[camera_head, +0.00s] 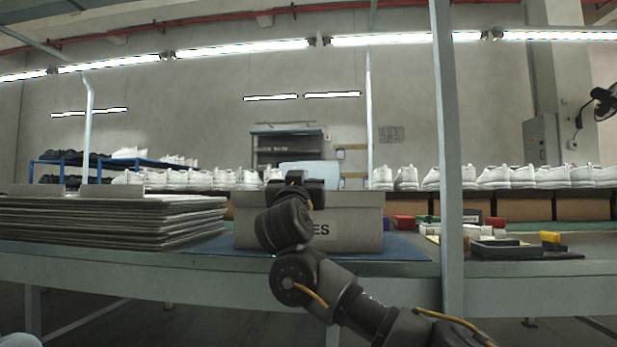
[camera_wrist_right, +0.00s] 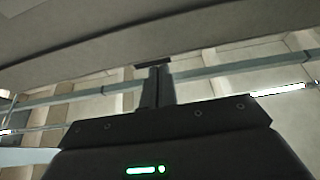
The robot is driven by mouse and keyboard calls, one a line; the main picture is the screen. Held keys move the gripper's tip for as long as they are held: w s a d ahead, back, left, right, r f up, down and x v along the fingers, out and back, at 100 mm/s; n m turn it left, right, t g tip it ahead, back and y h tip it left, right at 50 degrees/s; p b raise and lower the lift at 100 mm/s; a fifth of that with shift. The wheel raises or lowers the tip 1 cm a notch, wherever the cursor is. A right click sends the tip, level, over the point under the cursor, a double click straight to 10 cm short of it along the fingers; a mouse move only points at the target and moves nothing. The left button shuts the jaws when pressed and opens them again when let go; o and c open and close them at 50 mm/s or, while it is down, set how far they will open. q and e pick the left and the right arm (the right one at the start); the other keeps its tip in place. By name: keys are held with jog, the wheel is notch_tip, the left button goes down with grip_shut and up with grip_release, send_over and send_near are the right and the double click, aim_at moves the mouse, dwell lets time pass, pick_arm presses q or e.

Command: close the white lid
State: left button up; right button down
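A grey box (camera_head: 350,228) with a label ending in "ES" stands on a blue mat (camera_head: 408,248) in the middle of the table. A pale panel (camera_head: 325,170) shows just above and behind the box; I cannot tell whether it is the lid. My right arm reaches up in front of the box and hides part of its front and top edge. My right gripper (camera_head: 298,180) is at the top edge. In the right wrist view its fingers (camera_wrist_right: 158,72) are together with nothing visible between them, below a broad grey-beige surface (camera_wrist_right: 150,35). My left gripper is out of view.
A stack of flat grey sheets (camera_head: 110,218) lies left of the box. A grey post (camera_head: 447,150) rises at the table's front, right of the box. Small coloured items and a dark tray (camera_head: 510,250) are further right. White shoes (camera_head: 550,177) line the back.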

jog(key=shift+w+f, duration=0.2)
jog(key=shift+f, duration=0.25)
notch_tip(320, 180, up, 5)
jog(key=p, duration=0.4)
jog(key=w+f+b+v, duration=0.1)
jog(key=f+b+v, duration=0.1)
jog(key=v, duration=0.8)
jog(key=shift+s, duration=0.15)
jog(key=shift+d+f, duration=0.1)
